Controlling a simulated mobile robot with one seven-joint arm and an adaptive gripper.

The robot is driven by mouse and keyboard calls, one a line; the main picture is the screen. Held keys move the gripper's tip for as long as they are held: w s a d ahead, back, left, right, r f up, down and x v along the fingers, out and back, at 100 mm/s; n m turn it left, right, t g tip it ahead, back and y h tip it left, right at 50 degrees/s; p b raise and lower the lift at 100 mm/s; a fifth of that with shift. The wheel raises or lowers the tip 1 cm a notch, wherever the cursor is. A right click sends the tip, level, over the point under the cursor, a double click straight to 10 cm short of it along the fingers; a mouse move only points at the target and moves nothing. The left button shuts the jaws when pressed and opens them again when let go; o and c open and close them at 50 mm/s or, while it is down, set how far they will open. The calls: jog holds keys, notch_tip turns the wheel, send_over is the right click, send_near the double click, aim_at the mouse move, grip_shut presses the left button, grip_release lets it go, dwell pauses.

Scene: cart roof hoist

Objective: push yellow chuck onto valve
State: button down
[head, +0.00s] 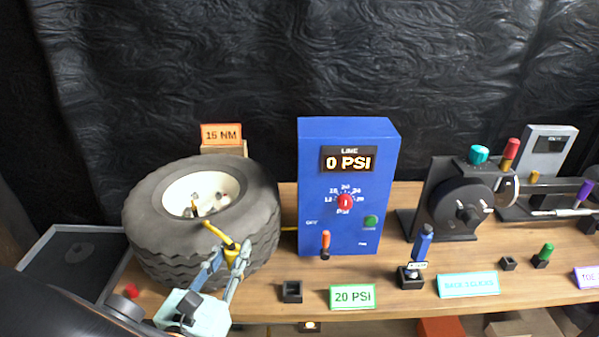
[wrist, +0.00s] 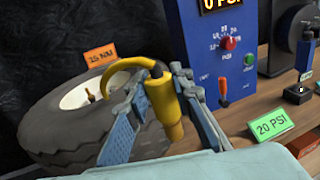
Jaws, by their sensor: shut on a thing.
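The yellow chuck (wrist: 163,108) stands between my gripper's blue fingers in the wrist view. My gripper (head: 228,258) is shut on it at the right front side of the tyre. The chuck's curved yellow neck (wrist: 128,63) arches left over the tyre (wrist: 55,128) toward the pale hub. In the head view the chuck (head: 232,252) shows at the fingertips, its neck reaching the hub's edge. A small valve-like stem (head: 194,208) stands in the white hub. I cannot tell whether the neck's end touches it.
A blue inflator box (head: 318,220) reading 0 PSI stands right of the tyre, with an orange-handled lever (head: 325,244) in front. A black socket block (head: 291,291) and a green 20 PSI sign (head: 353,297) lie near the bench's front edge. A grey tray (head: 75,255) is at left.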

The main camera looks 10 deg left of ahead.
notch_tip(320, 180, up, 12)
jog(key=p, duration=1)
jog(key=shift+r+p, duration=0.25)
jog(key=shift+p, duration=0.05)
jog(key=shift+d, duration=0.1)
jog(key=shift+w+d+f, duration=0.35)
jog(key=shift+w+d, duration=0.05)
jog(key=shift+w, duration=0.15)
jog(key=w+a+b, duration=0.1)
jog(key=w+a, duration=1.4)
jog(key=a, duration=0.5)
jog(key=shift+w+b, duration=0.15)
jog(key=shift+b, duration=0.25)
